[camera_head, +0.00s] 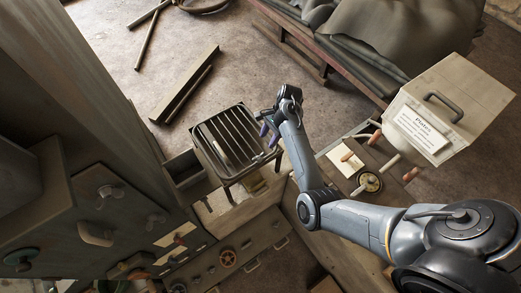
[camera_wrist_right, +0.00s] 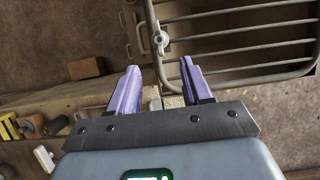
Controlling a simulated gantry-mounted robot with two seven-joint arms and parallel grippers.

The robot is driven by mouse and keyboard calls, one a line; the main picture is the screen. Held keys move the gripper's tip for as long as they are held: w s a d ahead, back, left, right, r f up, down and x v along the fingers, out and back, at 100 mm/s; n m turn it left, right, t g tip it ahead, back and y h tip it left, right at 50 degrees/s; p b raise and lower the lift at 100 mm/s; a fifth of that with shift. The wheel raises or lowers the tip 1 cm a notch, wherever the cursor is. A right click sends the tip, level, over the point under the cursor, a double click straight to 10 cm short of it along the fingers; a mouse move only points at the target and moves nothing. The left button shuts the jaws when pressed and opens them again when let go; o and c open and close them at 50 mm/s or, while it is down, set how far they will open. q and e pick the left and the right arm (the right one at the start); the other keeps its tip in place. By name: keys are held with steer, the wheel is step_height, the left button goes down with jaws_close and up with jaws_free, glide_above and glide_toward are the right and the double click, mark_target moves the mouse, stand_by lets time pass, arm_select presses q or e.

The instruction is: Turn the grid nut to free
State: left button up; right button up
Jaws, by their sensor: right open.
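The metal grid (camera_head: 213,148), a dark rectangular frame with parallel bars on legs, stands left of centre in the head view. In the right wrist view the grid (camera_wrist_right: 235,38) fills the upper right. A small pale grid nut (camera_wrist_right: 160,41) sits on the frame's upright edge bar there. My right gripper (camera_head: 269,127) is at the grid's right side. In the wrist view its two purple fingers (camera_wrist_right: 158,67) are apart and empty, with the nut just beyond the gap between their tips. I cannot make out the nut clearly in the head view. My left gripper is out of view.
A pale box with a handle and a label (camera_head: 438,115) stands at the right. A bench with wooden-handled tools (camera_head: 368,182) lies below it. Cabinets with knobs (camera_head: 110,215) fill the lower left. Open floor (camera_head: 120,50) lies beyond the grid, with long metal pieces (camera_head: 185,85).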

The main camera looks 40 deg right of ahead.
mark_target(259, 157)
steer(key=x, duration=1)
steer(key=shift+f, duration=0.1)
jaws_close()
